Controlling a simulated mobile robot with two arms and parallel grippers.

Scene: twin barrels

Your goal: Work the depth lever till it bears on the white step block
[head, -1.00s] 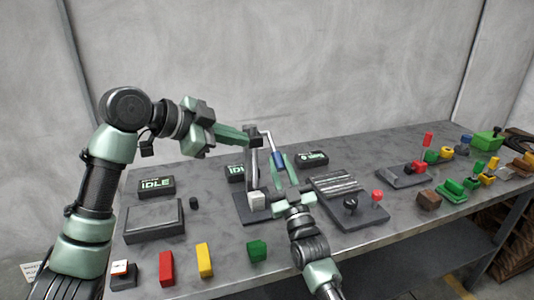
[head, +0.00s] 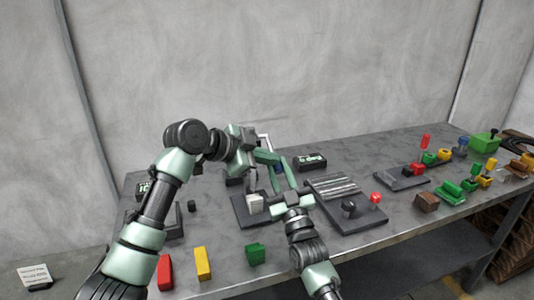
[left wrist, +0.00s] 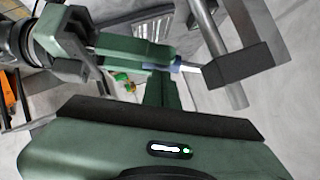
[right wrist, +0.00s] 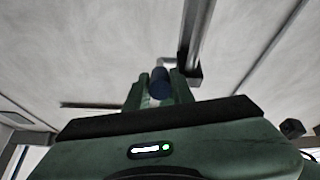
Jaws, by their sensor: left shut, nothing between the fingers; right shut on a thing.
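The white step block (head: 255,205) sits on the dark base plate of the press. The depth lever's blue handle (right wrist: 160,82) is between the fingers of my right gripper (right wrist: 157,88), which is shut on it. The handle also shows in the left wrist view (left wrist: 162,67). My left gripper (head: 272,157) is shut and empty, beside the upper part of the press and close to the right gripper. The left arm hides much of the press column and head in the head view. I cannot tell whether anything bears on the block.
A ridged plate (head: 335,185) and a plate with black and red knobs (head: 358,210) lie to the right. Red (head: 164,270), yellow (head: 203,263) and green (head: 255,253) blocks line the front edge. A display box (head: 309,162) stands behind.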

